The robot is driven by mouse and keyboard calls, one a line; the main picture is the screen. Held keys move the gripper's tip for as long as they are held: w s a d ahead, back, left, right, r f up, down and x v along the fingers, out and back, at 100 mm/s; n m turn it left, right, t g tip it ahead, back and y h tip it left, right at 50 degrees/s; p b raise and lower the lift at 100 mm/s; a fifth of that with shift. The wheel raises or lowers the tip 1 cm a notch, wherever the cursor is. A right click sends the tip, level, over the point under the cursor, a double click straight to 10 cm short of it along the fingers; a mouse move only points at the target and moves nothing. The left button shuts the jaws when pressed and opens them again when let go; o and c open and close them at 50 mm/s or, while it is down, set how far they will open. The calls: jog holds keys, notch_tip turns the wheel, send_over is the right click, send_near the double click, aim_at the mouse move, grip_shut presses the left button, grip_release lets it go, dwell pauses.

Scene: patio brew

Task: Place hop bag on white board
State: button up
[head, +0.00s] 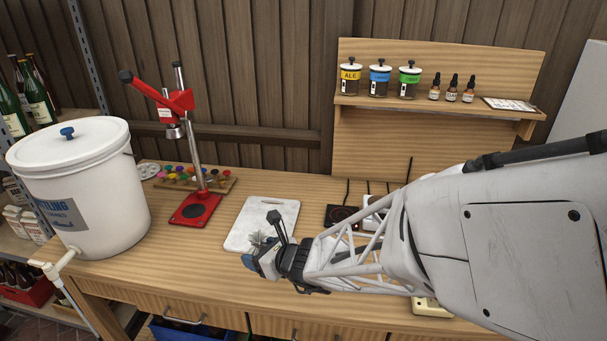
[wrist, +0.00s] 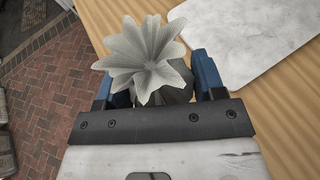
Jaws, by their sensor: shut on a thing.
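The hop bag (wrist: 144,58) is a pale grey-green mesh bag with a gathered, flared top. In the wrist view it sits between the two blue fingers of my gripper (wrist: 155,85), which is shut on it. In the head view my gripper (head: 260,262) is at the front edge of the bench, and a small part of the hop bag (head: 257,240) shows above the fingers. The white board (head: 248,225) lies flat on the bench just behind my gripper. It also shows at the upper right in the wrist view (wrist: 240,40). No object shows on its visible part.
A white bucket (head: 92,200) with a tap stands at the left. A red capper (head: 195,207) stands behind and left of the board, with coloured caps (head: 185,176) behind it. A dark hot plate (head: 342,215) is right of the board. A shelf (head: 430,107) holds jars and dropper bottles.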

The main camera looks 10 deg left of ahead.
jog(key=shift+m+t, duration=0.3)
jog(key=shift+w+d+r, duration=0.1)
jog(key=shift+w+d, duration=0.15)
jog(key=shift+d, duration=0.4)
jog(key=shift+w+d, duration=0.2)
jog(key=shift+d, duration=0.4)
jog(key=shift+w+d+r, duration=0.1)
jog(key=shift+w+d, duration=0.15)
jog(key=shift+d, duration=0.4)
send_over(258, 225)
jog(key=s+d, duration=0.2)
jog(key=s, duration=0.2)
jog(key=shift+s+a+f, duration=0.15)
jog(key=shift+f, duration=0.65)
jog(key=shift+f, duration=1.75)
jog(key=shift+f, duration=0.1)
jog(key=o, duration=0.9)
